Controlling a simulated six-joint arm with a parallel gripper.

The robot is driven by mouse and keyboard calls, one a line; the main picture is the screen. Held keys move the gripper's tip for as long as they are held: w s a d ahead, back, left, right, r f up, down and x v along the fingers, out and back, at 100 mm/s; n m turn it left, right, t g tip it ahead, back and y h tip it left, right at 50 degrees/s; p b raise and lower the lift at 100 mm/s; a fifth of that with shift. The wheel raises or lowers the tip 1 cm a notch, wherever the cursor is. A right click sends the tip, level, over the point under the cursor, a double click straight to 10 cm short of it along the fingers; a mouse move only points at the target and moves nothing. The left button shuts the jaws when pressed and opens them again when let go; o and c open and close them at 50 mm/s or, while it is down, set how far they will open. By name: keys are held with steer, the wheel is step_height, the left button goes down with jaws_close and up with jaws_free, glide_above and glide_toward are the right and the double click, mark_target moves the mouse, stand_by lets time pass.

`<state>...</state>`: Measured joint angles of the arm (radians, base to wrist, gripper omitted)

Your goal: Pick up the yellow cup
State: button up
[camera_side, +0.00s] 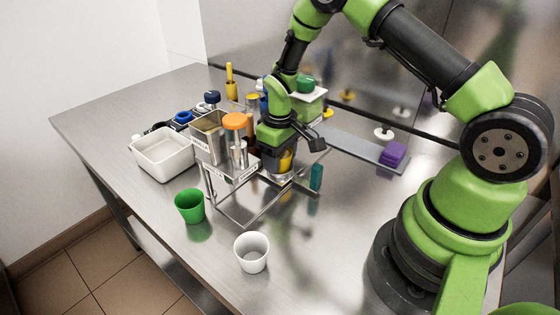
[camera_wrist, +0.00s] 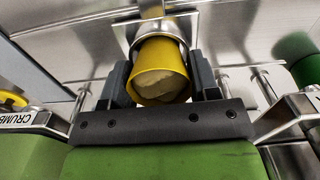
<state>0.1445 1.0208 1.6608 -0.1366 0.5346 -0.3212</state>
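The yellow cup (camera_wrist: 177,60) lies between the two fingers of my gripper (camera_wrist: 160,85) in the wrist view. A beige filling shows inside its mouth. A shiny metal ring or holder (camera_wrist: 183,22) surrounds the cup's far part. The fingers flank the cup closely on both sides, but I cannot tell if they press on it. In the side view the yellow cup (camera_side: 286,160) shows partly behind my gripper (camera_side: 280,165), low over the wire-framed stand; the rest of it is hidden.
A green cup (camera_side: 189,206) and a white cup (camera_side: 252,252) stand on the steel table in front. Metal containers, an orange-lidded jar (camera_side: 235,122) and a white bin (camera_side: 163,155) crowd the left. A purple block (camera_side: 393,154) lies at right. The table's front left is clear.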

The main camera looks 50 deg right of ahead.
steer(key=shift+r, duration=0.15)
step_height(320, 180, up, 21)
steer(key=d, duration=0.1)
steer(key=s+d, duration=0.5)
steer(key=d, duration=0.5)
steer(key=s+d, duration=0.5)
steer(key=d, duration=0.5)
steer(key=f, duration=1.7)
steer(key=shift+s+a, duration=0.15)
steer(key=shift+s, duration=0.05)
steer(key=shift+f, duration=2.4)
steer(key=shift+f, duration=0.1)
